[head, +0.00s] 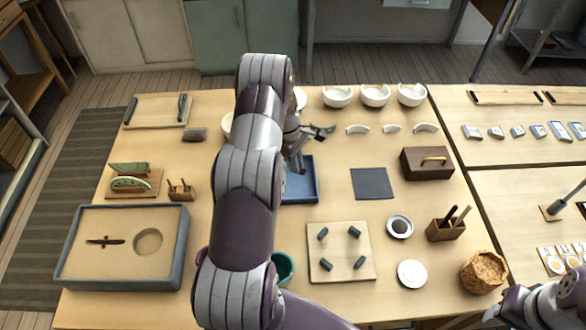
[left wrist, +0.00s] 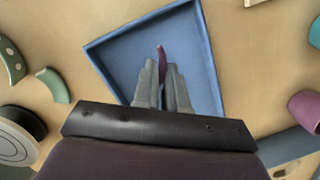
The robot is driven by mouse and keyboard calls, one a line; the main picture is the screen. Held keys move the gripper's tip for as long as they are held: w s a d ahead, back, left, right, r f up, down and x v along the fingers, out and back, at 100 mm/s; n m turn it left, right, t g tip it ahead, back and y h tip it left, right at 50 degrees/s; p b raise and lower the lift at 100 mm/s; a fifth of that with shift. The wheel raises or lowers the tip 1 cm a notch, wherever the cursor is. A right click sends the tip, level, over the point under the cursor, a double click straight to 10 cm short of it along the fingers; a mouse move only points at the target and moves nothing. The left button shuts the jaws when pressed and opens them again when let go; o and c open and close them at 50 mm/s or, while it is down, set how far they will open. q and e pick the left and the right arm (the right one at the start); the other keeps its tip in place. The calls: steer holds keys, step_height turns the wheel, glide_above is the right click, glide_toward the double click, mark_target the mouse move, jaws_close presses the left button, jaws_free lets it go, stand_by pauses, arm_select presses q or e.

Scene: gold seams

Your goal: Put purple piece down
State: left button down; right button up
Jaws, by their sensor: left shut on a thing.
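My left gripper (head: 303,148) is over the far part of the blue tray (head: 302,188), left of the table's middle. In the left wrist view, its two grey fingers (left wrist: 166,85) are shut on the purple piece (left wrist: 161,62), a thin, curved, dark red-purple sliver. Its tip sticks out beyond the fingers. The blue tray (left wrist: 112,48) lies behind it, and its visible floor looks empty. I cannot tell whether the piece touches the tray floor. In the head view I cannot make the piece out. My right gripper is out of view; only part of that arm shows at the lower right.
Green pieces (left wrist: 52,85) lie beside the tray. A purple object (left wrist: 305,110) stands on its other side. White bowls (head: 375,95) and white fragments (head: 392,129) are at the back. A dark mat (head: 372,183) and a board with grey pegs (head: 340,245) lie nearby. My left arm hides some table.

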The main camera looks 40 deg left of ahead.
mark_target(299, 189)
arm_select(q)
step_height(299, 189, down, 4)
steer(key=shift+s+a+r+p, duration=0.1)
steer(key=shift+s+r+p, duration=0.1)
steer(key=shift+p, duration=0.45)
steer(key=shift+w+f, duration=0.1)
steer(key=shift+f, duration=0.2)
steer(key=shift+a+f, duration=0.1)
steer(key=c, duration=1.6)
jaws_free()
steer(key=shift+f, duration=0.15)
steer(key=o, duration=0.4)
